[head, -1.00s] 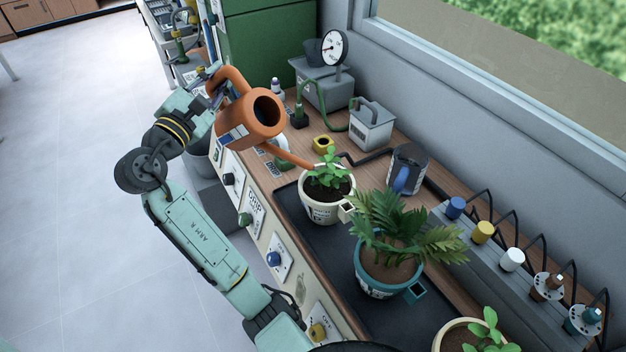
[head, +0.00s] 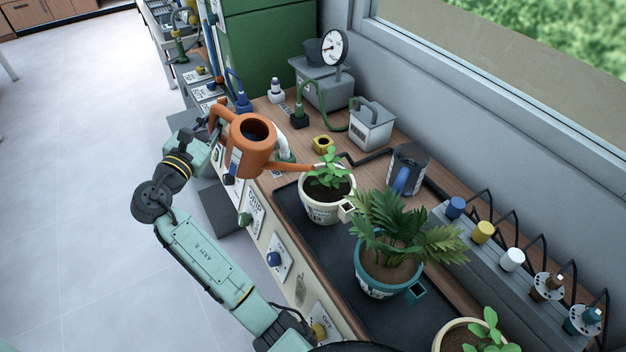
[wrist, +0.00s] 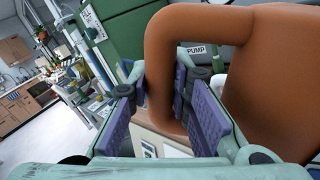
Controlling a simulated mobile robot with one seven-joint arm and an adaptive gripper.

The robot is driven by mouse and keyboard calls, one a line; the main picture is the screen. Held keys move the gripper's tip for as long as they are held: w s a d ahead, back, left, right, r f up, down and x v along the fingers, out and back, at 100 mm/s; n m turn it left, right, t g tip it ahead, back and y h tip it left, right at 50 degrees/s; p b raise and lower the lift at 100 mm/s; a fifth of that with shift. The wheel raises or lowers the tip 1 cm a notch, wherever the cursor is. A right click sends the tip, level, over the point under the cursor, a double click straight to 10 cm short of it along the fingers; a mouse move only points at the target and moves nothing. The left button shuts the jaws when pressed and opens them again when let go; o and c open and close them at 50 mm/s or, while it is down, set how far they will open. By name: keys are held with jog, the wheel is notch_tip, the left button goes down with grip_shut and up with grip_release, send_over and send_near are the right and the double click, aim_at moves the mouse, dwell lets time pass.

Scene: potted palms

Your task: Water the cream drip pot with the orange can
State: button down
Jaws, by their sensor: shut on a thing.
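The orange can (head: 252,160) is a watering can, held in the air at the counter's left edge in the head view. The cream pot stands upright on a dark tray with dark soil and a small green plant. My gripper (wrist: 160,110) is shut on the can's handle (wrist: 160,75) in the wrist view. The can's body (wrist: 270,85) fills the right of that view. No water shows at the spout.
A teal pot (head: 375,285) with a palm stands nearer on the tray (head: 335,257). Another cream pot (head: 448,332) is at the bottom edge.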

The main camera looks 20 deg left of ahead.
notch_tip(320, 180, down, 4)
jog(key=shift+n, duration=1)
jog(key=shift+r, duration=0.1)
jog(key=shift+r, duration=2)
